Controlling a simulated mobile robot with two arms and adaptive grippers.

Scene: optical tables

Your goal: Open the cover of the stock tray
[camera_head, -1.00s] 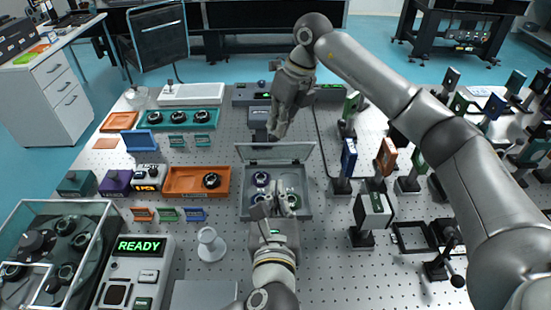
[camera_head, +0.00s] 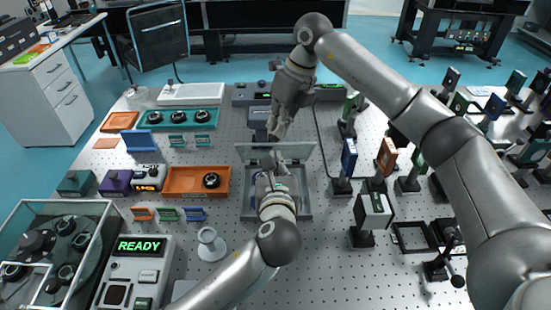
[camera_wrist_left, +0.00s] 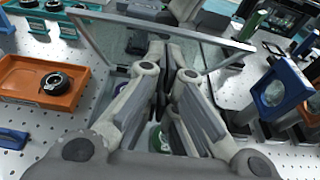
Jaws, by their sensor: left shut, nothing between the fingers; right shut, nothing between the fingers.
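The stock tray (camera_head: 305,207) is a grey box on the perforated table, with several round parts in it, mostly hidden now by my left arm. Its clear cover (camera_head: 300,152) stands raised and tilted at the tray's far side; in the left wrist view the framed cover (camera_wrist_left: 105,37) rises behind my fingers. My left gripper (camera_head: 270,160) is shut and empty, over the tray and close to the cover; I cannot tell whether it touches. It also shows in the left wrist view (camera_wrist_left: 168,50). My right gripper (camera_head: 276,132) is shut and empty, beyond the cover.
An orange tray (camera_head: 185,190) with a dark round part lies to the left. Several optic mounts, such as a blue one (camera_head: 348,157), stand to the right. A white spool-like post (camera_head: 211,245) and a READY panel (camera_head: 140,245) are nearer, at left.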

